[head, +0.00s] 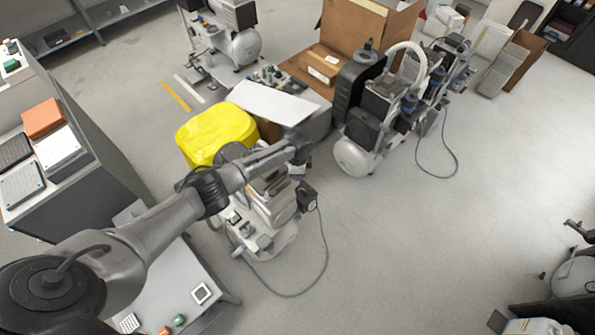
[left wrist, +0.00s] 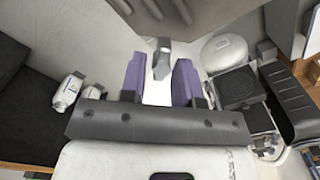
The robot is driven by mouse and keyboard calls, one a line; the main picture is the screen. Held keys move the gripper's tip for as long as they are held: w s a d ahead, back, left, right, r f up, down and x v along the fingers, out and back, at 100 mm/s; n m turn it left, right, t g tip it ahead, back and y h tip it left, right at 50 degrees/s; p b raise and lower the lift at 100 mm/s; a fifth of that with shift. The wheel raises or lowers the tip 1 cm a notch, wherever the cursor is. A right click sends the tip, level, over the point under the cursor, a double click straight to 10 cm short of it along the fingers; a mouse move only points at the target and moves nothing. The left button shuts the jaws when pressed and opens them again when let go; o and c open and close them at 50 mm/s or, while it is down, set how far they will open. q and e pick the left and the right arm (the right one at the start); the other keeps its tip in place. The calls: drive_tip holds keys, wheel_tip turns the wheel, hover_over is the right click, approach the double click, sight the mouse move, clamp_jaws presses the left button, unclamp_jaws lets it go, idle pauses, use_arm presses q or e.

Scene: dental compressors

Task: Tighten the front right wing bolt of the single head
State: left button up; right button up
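The single-head compressor, a white unit (head: 268,205), stands on the floor in the middle of the head view. My left arm reaches over it from the lower left and partly hides it. My left gripper (head: 299,170) is at its upper right side. In the left wrist view, the purple fingers of the left gripper (left wrist: 158,80) stand apart. A small grey metal piece (left wrist: 162,60) shows between and beyond the fingertips, in front of a white surface. It may be the wing bolt, but I cannot tell for sure, nor whether the fingers touch it. My right gripper is not in view.
A yellow cover (head: 215,132) lies just behind the compressor. A larger compressor (head: 375,110) stands to the right and another (head: 235,45) at the back. A cable (head: 320,270) loops over the floor in front.

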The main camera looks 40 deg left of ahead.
use_arm(q)
drive_tip(key=shift+o, duration=0.5)
drive_tip(key=shift+r, duration=0.35)
wheel_tip(320, 180, up, 13)
drive_tip(key=p, duration=0.3)
